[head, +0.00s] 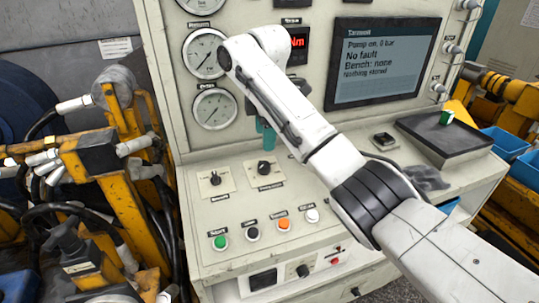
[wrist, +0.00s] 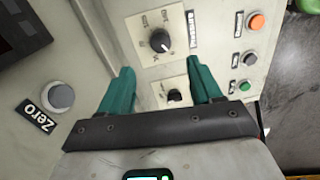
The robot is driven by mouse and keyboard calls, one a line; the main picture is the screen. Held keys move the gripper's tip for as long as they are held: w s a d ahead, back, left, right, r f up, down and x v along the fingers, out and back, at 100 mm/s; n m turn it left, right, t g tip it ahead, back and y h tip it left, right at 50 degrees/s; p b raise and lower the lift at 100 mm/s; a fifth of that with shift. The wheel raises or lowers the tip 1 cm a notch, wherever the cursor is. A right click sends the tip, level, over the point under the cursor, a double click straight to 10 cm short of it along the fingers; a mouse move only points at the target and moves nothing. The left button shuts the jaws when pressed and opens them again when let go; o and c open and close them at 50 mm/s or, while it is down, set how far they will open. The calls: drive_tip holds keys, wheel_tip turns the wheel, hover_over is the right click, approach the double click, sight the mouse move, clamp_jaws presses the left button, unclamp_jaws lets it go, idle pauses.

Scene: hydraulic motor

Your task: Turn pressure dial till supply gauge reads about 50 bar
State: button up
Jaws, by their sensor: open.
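The sloped panel carries a left black knob (head: 215,178) and a right black knob (head: 264,168), each on a pale plate. The wrist view shows the right knob (wrist: 160,40) ahead of my gripper and the left one (wrist: 175,95) between the fingers, partly hidden. Gauges line the left of the upright panel: a top one (head: 201,3), a middle one (head: 205,53) and a lower one (head: 214,108). I cannot read which is supply. The screen (head: 385,62) reads "Pump on, 0 bar". My gripper (wrist: 158,68) has teal fingers, open and empty, above the panel.
Green (head: 219,242), black, orange (head: 284,225) and white buttons line the panel's front. A Zero button (wrist: 58,96) is left of my fingers in the wrist view. Another knob (head: 303,271) is on the lower front. A dark tray (head: 450,148) stands right; yellow machinery (head: 110,170) stands left.

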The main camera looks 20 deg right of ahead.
sight(265, 164)
drive_tip(key=f, duration=0.3)
drive_tip(key=f+p, duration=0.1)
drive_tip(key=f, duration=0.2)
drive_tip(key=w+f, duration=0.1)
drive_tip(key=f, duration=0.3)
drive_tip(key=c, duration=1)
